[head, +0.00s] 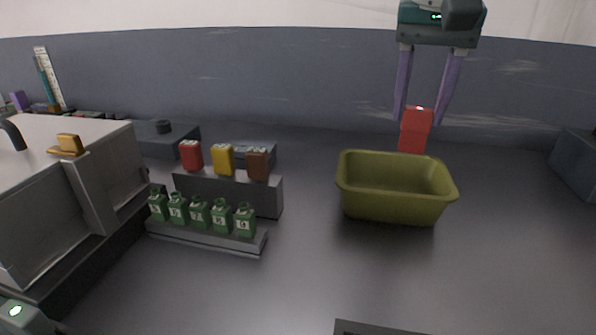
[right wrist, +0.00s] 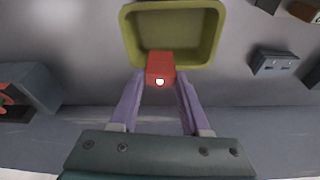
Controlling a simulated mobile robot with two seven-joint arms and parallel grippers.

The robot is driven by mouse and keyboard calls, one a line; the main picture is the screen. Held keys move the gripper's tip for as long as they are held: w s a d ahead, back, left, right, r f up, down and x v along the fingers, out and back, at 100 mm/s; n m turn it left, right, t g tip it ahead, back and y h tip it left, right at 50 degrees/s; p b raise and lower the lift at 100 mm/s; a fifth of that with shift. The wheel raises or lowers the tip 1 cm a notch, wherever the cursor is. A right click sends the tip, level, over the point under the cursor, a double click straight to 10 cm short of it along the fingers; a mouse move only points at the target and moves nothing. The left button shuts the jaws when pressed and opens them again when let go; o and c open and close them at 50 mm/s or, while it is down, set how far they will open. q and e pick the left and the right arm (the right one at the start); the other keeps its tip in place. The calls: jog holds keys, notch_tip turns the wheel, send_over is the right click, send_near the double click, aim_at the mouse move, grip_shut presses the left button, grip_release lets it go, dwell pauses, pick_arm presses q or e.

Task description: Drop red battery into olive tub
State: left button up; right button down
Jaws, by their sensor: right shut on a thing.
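The red battery (head: 415,130) is a red block held upright between the two purple fingers of my right gripper (head: 420,115). It also shows in the right wrist view (right wrist: 160,68), gripped between the fingertips (right wrist: 160,80). The olive tub (head: 390,205) stands on the grey surface and is open at the top. In the head view the battery's lower end shows at the tub's far rim. In the right wrist view the battery overlaps the near rim of the tub (right wrist: 130,40). The battery's exact height over the tub is hard to tell. My left gripper's fingers are not visible.
Left of the tub, a grey stepped rack (head: 230,190) holds red, yellow and brown canisters above several green numbered bottles (head: 200,212). A large grey-white bin (head: 60,200) stands at the far left. A dark box (head: 575,160) is at the right edge.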

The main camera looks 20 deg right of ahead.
aim_at(414, 142)
notch_tip(414, 142, down, 6)
jog(key=b, duration=0.5)
jog(key=shift+s, duration=0.1)
jog(key=shift+r, duration=0.15)
jog(key=shift+c, duration=1.5)
grip_release()
jog(key=v, duration=1)
jog(key=shift+p, duration=0.3)
